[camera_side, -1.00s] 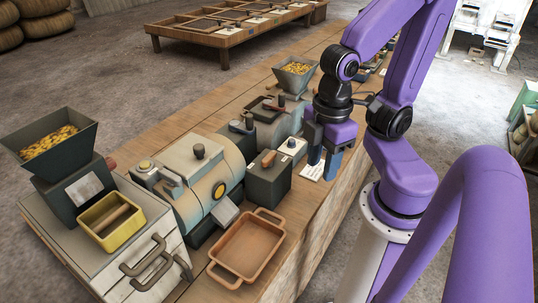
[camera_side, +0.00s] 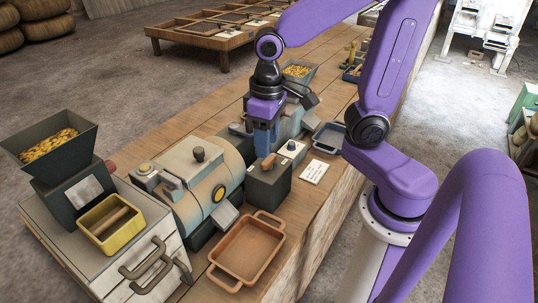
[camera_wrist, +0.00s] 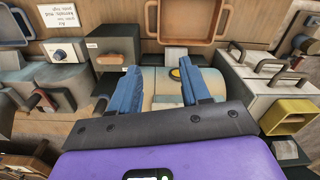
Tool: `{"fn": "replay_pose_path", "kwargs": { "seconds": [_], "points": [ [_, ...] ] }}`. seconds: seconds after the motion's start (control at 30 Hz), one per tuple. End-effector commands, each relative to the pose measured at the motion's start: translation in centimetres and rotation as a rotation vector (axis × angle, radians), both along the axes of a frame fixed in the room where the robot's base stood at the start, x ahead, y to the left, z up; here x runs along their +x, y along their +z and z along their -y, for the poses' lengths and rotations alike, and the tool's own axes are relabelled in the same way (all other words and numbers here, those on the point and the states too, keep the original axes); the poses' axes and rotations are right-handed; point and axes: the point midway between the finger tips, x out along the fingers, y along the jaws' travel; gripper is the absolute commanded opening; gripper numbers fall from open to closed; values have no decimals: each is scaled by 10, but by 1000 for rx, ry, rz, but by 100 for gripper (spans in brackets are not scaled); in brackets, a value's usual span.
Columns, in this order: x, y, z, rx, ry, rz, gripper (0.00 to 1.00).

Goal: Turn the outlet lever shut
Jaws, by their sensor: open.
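A brown-handled lever (camera_side: 268,162) sits on a dark box (camera_side: 268,187) beside the cream drum machine (camera_side: 205,185). The lever also shows in the wrist view (camera_wrist: 109,58), left of my fingers. I cannot tell for certain that it is the outlet lever. A grey outlet chute (camera_side: 225,214) projects from the drum's front, above an orange tray (camera_side: 240,275). My gripper (camera_side: 266,150) is open and points down, just behind the lever in the side view. In the wrist view my blue fingers (camera_wrist: 162,75) are apart with the drum below and between them; nothing is held.
A small box with a white knob panel (camera_side: 291,149) stands right of the lever box. A hopper (camera_side: 50,145) and yellow bin (camera_side: 110,222) stand at left. Bench room is free around the card.

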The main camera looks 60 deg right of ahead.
Motion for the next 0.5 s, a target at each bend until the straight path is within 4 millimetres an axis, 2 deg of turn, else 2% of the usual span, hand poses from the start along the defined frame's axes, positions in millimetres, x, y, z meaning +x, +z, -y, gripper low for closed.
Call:
{"fn": "replay_pose_path", "kwargs": {
  "seconds": [0.2,0.5],
  "points": [
    [31,3,7,0,-264,-3,47],
    [62,8,24,0,-620,-8,47]
  ]
}}
